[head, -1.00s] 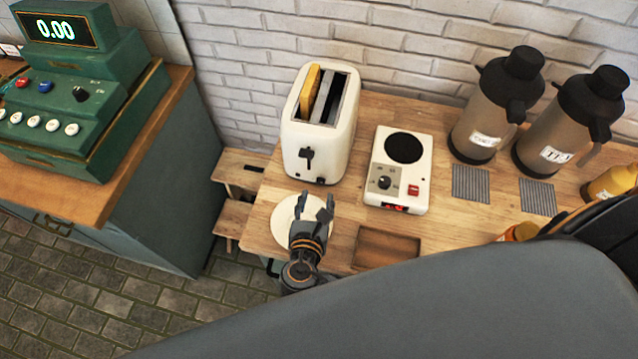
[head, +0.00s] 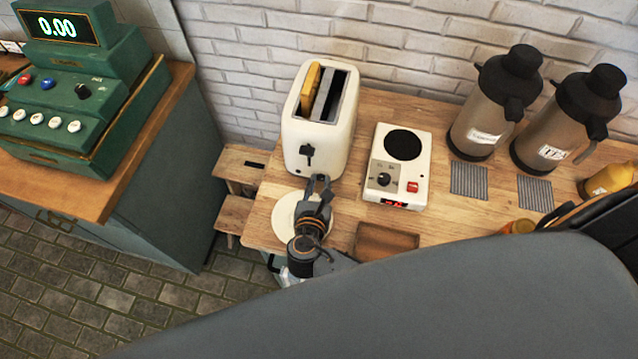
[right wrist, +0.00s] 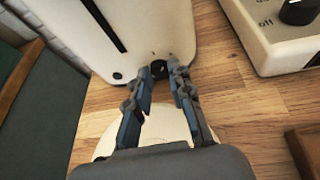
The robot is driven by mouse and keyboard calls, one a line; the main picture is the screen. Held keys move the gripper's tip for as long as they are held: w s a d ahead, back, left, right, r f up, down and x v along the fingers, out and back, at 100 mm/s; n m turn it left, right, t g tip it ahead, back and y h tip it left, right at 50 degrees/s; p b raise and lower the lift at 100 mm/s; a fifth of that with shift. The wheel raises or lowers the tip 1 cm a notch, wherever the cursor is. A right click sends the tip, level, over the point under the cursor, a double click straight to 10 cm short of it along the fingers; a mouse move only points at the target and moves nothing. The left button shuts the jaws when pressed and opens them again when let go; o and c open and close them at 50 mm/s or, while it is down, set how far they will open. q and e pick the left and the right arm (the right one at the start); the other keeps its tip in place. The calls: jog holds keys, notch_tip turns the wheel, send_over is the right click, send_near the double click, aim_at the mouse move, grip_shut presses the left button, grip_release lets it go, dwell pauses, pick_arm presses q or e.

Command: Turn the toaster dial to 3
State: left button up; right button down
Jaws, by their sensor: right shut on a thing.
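The white toaster (head: 312,150) stands on the wooden counter with a bread slice (head: 310,88) in one slot and a black lever (head: 308,154) on its front. Its small dark dial (right wrist: 159,69) is low on the front at the right corner. My right gripper (head: 319,181) reaches in from the front over a round white plate (head: 284,217). In the right wrist view its fingertips (right wrist: 164,74) are closed around the dial. The dial's markings are too small or hidden to read. My left gripper is not in view.
A white hot plate unit (head: 384,184) with its own black knob stands just right of the toaster. Two flasks (head: 483,125) stand farther right. A wooden tray (head: 386,238) lies at the counter's front. A green cash register (head: 85,130) is on the left counter.

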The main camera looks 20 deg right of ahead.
jog(key=shift+m, duration=0.3)
jog(key=shift+d+f+m+t+y+b, duration=0.15)
jog(key=shift+m+t+y+b, duration=0.15)
jog(key=shift+m+y+b, duration=0.15)
jog(key=shift+s+f+m+b, duration=0.1)
jog(key=shift+m+b, duration=0.35)
jog(key=shift+b, duration=0.05)
jog(key=shift+f+m+t+y+b, duration=0.1)
jog(key=shift+m+t+y+b, duration=0.25)
jog(key=shift+m+t+b, duration=0.45)
jog(key=shift+d+m+y+b, duration=0.1)
jog(key=shift+m+y+b, duration=0.3)
jog(key=shift+b, duration=0.5)
